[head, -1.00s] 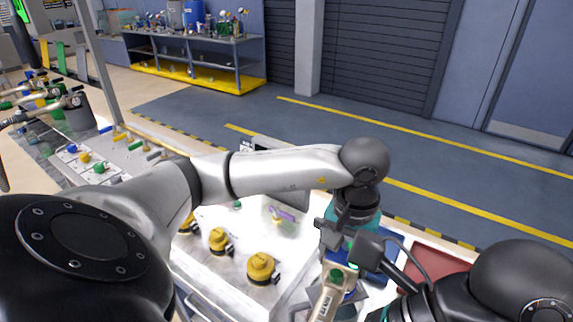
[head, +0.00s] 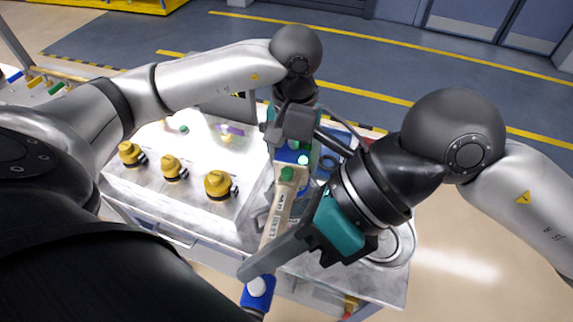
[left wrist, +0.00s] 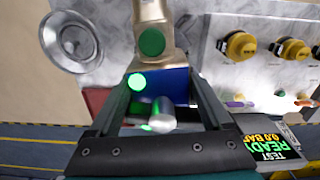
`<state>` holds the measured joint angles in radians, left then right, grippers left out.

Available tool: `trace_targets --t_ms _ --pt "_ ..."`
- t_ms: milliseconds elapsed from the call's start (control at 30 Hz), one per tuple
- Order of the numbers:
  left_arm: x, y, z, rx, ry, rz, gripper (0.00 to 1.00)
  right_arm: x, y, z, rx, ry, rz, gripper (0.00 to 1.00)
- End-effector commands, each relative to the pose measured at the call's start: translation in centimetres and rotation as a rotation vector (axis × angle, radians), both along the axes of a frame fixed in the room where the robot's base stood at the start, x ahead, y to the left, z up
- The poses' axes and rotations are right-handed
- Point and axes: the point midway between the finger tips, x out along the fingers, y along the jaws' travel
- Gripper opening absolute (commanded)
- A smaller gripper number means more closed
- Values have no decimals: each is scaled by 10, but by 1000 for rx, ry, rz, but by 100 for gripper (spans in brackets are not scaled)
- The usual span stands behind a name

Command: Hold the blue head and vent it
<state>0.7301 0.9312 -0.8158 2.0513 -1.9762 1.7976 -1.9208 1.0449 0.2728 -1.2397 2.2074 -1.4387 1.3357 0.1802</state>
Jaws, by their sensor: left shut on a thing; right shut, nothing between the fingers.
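The blue head (left wrist: 180,84), a blue block with a lit green spot and a silvery cylinder, sits between the fingers of my left gripper (left wrist: 165,108) in the left wrist view. My left gripper is shut on it. In the head view, the blue head (head: 290,156) is partly hidden by that gripper. A beige body (head: 281,208) with a green button (head: 287,173) runs down from it to a blue end with a white disc (head: 257,287). My right gripper (head: 252,268) is shut and empty, its fingers across the body's lower part; contact is unclear.
Three yellow caps (head: 217,184) stand on the pale bench top (head: 150,195) to the left. A round metal dish (left wrist: 72,40) lies beside the beige body. A display (left wrist: 270,145) reads TEST READY 0.0 BAR. The floor beyond the bench is clear.

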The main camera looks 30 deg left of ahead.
Motion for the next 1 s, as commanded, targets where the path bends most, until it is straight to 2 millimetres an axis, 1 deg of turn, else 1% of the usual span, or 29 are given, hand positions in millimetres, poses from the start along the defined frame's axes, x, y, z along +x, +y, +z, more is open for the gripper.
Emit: trace_targets --t_ms 200,233,333,367,567,700,767,867,1000 --pt "1 0 1 -2 -5 0 0 0 0 0 0 0 0 0" --pt "1 0 1 -2 -5 0 86 0 0 0 0 0 0 0" --pt "1 0 1 -2 -4 0 98 0 0 0 0 0 0 0" --pt "1 0 1 -2 -4 0 100 0 0 0 0 0 0 0" --pt "0 0 0 -1 -1 0 100 0 0 0 0 0 0 0" --pt "1 0 7 -1 -3 0 100 0 0 0 0 0 0 0" --pt "1 0 14 -2 -5 0 100 0 0 0 0 0 0 0" --pt "2 0 32 0 -9 -1 100 0 0 0 0 0 0 0" --pt "2 0 64 -2 -9 -1 100 0 0 0 0 0 0 0"
